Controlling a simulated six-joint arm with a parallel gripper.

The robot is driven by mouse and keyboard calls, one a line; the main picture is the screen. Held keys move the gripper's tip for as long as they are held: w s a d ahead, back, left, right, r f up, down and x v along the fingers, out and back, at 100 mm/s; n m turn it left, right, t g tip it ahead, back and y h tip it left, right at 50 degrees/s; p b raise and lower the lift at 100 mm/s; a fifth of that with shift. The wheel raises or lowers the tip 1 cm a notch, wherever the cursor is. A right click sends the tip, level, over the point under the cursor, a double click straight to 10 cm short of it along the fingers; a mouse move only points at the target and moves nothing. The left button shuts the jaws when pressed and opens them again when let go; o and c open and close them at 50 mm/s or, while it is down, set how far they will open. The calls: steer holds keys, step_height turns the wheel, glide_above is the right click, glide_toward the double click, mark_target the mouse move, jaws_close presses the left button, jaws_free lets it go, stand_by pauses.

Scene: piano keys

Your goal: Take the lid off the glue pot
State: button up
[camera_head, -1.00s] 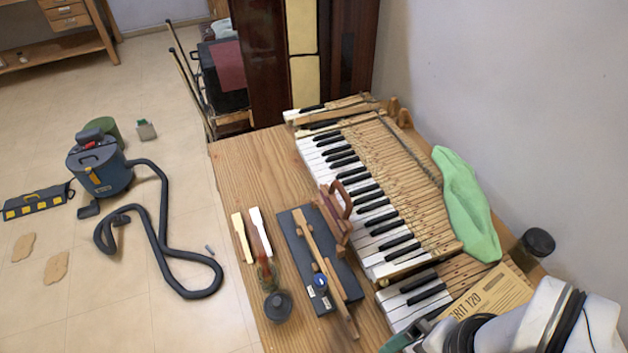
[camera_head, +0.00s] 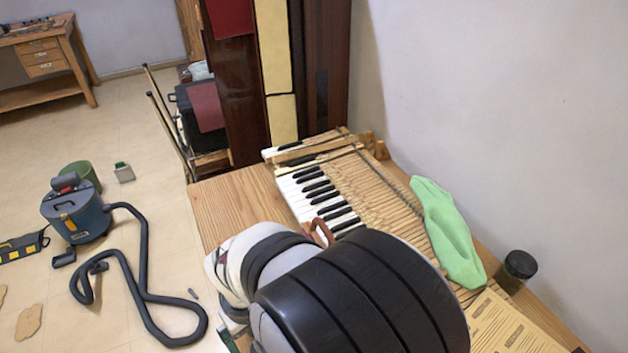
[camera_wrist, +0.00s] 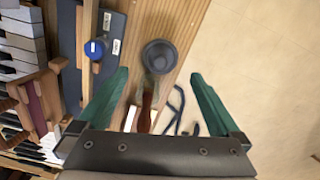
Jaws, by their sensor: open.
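A dark grey round pot with a small round top, apparently the glue pot and its lid (camera_wrist: 160,56), stands on the wooden bench in the upper middle of the wrist view. My gripper (camera_wrist: 159,75) is open, with its green fingers wide apart and nothing between them that I can see it holding. The pot top lies in line with the gap, just beyond the fingertips and apart from both. In the head view my arm covers the pot and the gripper.
A brush with a brown handle (camera_wrist: 147,108) lies close to the pot. A dark board (camera_wrist: 112,48) with a blue round piece (camera_wrist: 95,49) is left of it. Piano keys (camera_head: 318,190), a green cloth (camera_head: 447,232) and a black-lidded jar (camera_head: 517,268) are farther off. Floor lies beyond the bench edge.

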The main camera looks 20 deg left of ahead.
step_height(320, 180, down, 5)
steer(key=shift+f, duration=0.15)
steer(key=c, duration=1.3)
steer(key=shift+o, duration=0.2)
step_height(320, 180, up, 4)
steer(key=shift+r, duration=0.25)
steer(key=w+d+r, duration=0.4)
steer(key=d+r, duration=0.2)
steer(key=d, duration=0.4)
steer(key=s+d+f, duration=0.3)
steer(key=s+d, duration=0.1)
steer(key=s+a+f, duration=0.1)
steer(key=a+f, duration=0.1)
steer(key=a, duration=0.1)
steer(key=s+a+f, duration=0.2)
steer(key=a, duration=0.1)
steer(key=s+a+f, duration=0.1)
steer(key=a+f, duration=0.1)
steer(key=a, duration=0.1)
steer(key=shift+s+f, duration=0.15)
steer(key=shift+f, duration=0.1)
steer(key=shift+s+a+f, duration=0.1)
steer(key=shift+a+f, duration=0.1)
steer(key=shift+f, duration=1.95)
